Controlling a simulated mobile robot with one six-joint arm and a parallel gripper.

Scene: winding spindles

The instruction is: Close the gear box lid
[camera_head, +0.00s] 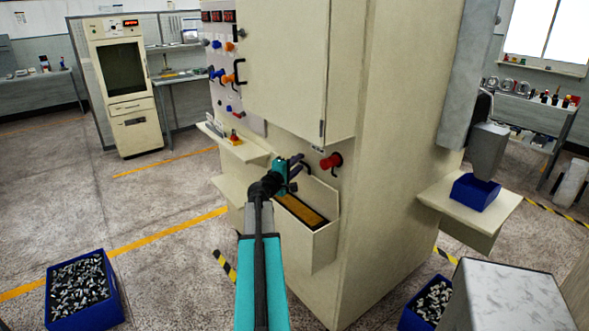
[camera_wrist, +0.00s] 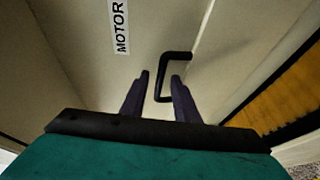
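The cream gear box (camera_head: 324,247) juts from the lower front of the machine. Its top is open, and the orange-brown inside (camera_head: 301,211) shows. A black bent handle (camera_wrist: 177,55) stands on a cream panel, apparently the raised lid, in the wrist view. My gripper (camera_wrist: 160,76) is open, with its two dark fingertips on either side of the handle's lower part and gaps showing. In the head view my gripper (camera_head: 292,170) is above the box's open top, and my arm hides part of the box. The panel's edges are hard to make out.
A red knob (camera_head: 331,162) sticks out just right of my gripper. A large cabinet (camera_head: 290,70) overhangs above. A small shelf (camera_head: 240,148) is to the left. Blue bins of metal parts (camera_head: 82,287) stand on the floor.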

